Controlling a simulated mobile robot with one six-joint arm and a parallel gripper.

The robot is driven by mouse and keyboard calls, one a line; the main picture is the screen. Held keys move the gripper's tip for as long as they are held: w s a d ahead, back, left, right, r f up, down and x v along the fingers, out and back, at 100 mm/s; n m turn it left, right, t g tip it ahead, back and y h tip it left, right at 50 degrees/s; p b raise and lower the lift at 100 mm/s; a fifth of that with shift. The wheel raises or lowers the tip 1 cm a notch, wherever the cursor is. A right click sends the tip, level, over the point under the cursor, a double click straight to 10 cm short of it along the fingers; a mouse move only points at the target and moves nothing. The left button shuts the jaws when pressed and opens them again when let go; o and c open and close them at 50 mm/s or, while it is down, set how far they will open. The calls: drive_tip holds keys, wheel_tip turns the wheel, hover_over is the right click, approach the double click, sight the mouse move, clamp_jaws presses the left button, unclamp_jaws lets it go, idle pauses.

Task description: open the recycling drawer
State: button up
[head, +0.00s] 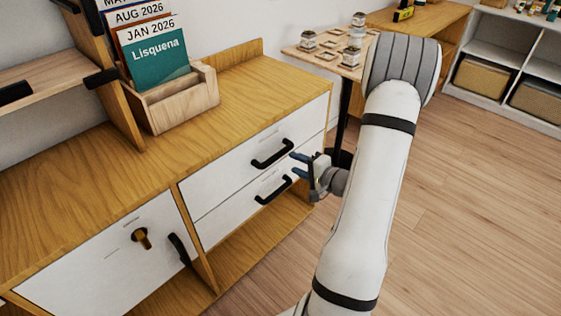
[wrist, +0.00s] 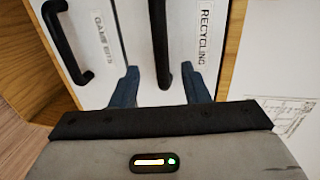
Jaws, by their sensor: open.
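The recycling drawer is the upper of two white drawer fronts (head: 235,155) in the wooden cabinet; it looks shut, flush with the cabinet. Its label reads RECYCLING in the wrist view (wrist: 203,38). Its black bar handle (head: 272,153) also shows in the wrist view (wrist: 159,40). My gripper (head: 299,165) is open and empty in front of the drawers, just right of this handle in the head view. In the wrist view its two blue fingers (wrist: 161,86) stand on either side of the handle, which lies between them. I cannot tell whether they touch it.
The lower drawer, labelled GAME BITS (wrist: 103,38), has its own black handle (head: 273,189) close below. A white front with a brass knob (head: 141,238) is at left. A small table (head: 325,62) stands behind. The wooden floor (head: 455,200) at right is clear.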

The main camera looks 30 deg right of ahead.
sight(280, 157)
drive_tip(key=x, duration=0.7)
drive_tip(key=shift+r, duration=0.1)
drive_tip(key=shift+c, duration=0.3)
clamp_jaws()
